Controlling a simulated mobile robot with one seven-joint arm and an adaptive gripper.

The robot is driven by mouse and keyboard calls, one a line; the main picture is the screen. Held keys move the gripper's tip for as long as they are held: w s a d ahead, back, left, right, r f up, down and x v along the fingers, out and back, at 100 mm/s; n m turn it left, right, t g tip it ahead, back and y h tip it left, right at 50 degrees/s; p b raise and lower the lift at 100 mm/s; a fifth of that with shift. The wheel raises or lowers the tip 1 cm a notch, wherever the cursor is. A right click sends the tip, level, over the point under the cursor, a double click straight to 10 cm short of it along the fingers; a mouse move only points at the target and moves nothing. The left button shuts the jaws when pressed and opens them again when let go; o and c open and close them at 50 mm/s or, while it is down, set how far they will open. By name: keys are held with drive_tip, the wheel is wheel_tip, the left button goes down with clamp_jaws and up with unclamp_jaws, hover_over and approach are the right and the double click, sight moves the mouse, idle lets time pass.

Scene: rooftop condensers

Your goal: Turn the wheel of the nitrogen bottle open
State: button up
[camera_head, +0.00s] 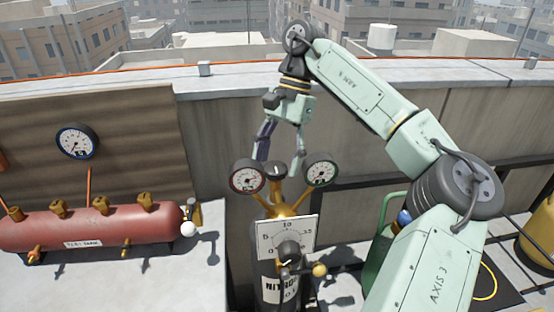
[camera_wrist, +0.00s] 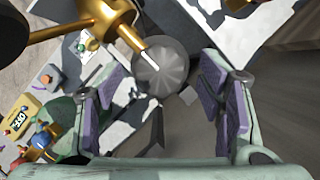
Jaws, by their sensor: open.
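The nitrogen bottle (camera_head: 271,292) stands at the bottom centre of the head view, dark with a white label. Above it are brass fittings, a red-rimmed gauge (camera_head: 247,177) and a green-rimmed gauge (camera_head: 320,168). No contact shows.
A white dial plate (camera_head: 288,236) stands on the front of the bottle fittings. A red tank (camera_head: 90,228) with brass valves lies at left below a wall gauge (camera_head: 77,141). A grey parapet (camera_head: 215,135) runs behind. A green cylinder (camera_head: 382,245) stands at right, partly hidden by my arm.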

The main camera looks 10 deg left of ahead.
drive_tip(key=a+v, duration=0.1)
drive_tip(key=v, duration=0.6)
drive_tip(key=shift+d, duration=0.45)
